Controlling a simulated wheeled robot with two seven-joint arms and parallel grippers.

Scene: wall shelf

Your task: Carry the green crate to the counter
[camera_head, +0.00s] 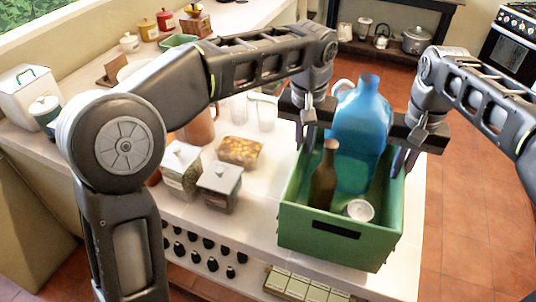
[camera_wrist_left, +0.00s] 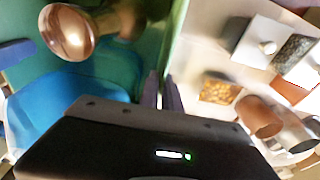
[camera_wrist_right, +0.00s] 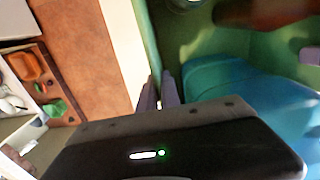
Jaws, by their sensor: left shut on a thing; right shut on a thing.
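The green crate (camera_head: 337,240) is at the counter's right end in the head view; whether it rests on the counter (camera_head: 262,207) or hangs just above it I cannot tell. Inside are a blue jug (camera_head: 358,125), a brown bottle (camera_head: 325,178) and a white-topped round item (camera_head: 358,210). My left gripper (camera_head: 301,140) is shut on the crate's left wall, which also shows in the left wrist view (camera_wrist_left: 176,40). My right gripper (camera_head: 400,160) is shut on the right wall, also in the right wrist view (camera_wrist_right: 150,40).
Left of the crate stand a food container (camera_head: 240,151), a grey-lidded jar (camera_head: 220,187), another lidded jar (camera_head: 181,168) and clear glasses (camera_head: 265,113). The tiled floor (camera_head: 470,215) is open to the right. A dark shelf with pots (camera_head: 417,40) is at the back.

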